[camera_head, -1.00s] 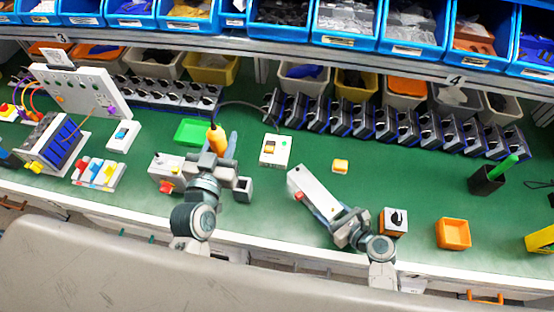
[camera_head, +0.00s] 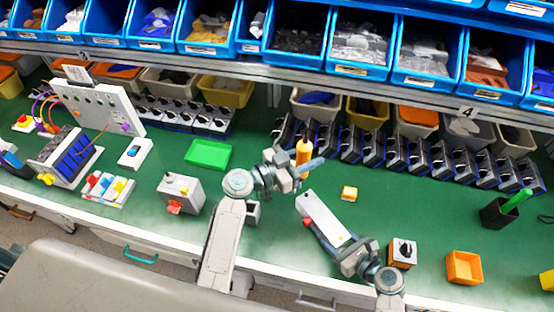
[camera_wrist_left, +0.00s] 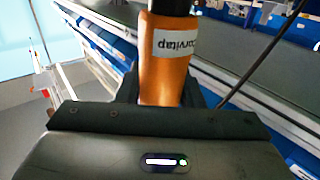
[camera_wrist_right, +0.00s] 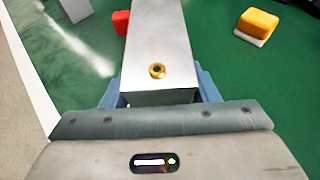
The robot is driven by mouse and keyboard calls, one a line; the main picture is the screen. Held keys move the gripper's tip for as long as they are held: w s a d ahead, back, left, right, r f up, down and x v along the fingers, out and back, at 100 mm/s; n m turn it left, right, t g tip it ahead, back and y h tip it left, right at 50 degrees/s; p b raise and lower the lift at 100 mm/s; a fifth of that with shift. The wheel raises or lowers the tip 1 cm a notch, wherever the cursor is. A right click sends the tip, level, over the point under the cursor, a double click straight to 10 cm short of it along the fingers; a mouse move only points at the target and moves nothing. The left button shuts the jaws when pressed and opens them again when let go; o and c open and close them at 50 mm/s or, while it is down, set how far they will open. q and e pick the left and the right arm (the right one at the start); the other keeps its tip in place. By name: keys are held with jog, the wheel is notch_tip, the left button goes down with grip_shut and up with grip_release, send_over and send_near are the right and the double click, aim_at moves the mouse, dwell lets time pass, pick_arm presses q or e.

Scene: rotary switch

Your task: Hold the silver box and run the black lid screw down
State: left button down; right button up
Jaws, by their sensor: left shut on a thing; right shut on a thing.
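The silver box (camera_head: 325,216) lies slanted above the green bench in the head view. My right gripper (camera_head: 346,247) is shut on its near end. In the right wrist view the box (camera_wrist_right: 158,40) sits between the fingers, with a brass ring with a dark centre (camera_wrist_right: 157,71) on its face. My left gripper (camera_head: 290,172) is shut on an orange tool (camera_head: 303,152), up and left of the box and apart from it. The left wrist view shows the tool's labelled orange body (camera_wrist_left: 165,65). I cannot make out the black lid screw.
A red piece (camera_wrist_right: 121,22) shows beside the box. A small yellow block (camera_head: 349,193) lies to the right. An orange-sided switch box (camera_head: 402,253) and an orange tray (camera_head: 464,267) stand at right. A green tray (camera_head: 208,154) is at left. A row of black switches lines the back.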

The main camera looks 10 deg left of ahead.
pick_arm(q)
jog(key=shift+d+f+m+g+h, duration=1)
jog(key=shift+d+f+m+g, duration=0.15)
jog(key=shift+f+g, duration=0.3)
jog(key=c, duration=1.8)
grip_release()
jog(key=shift+c, duration=0.2)
grip_shut()
pick_arm(e)
jog(key=o, duration=0.8)
jog(key=shift+c, duration=0.2)
jog(key=c, duration=0.8)
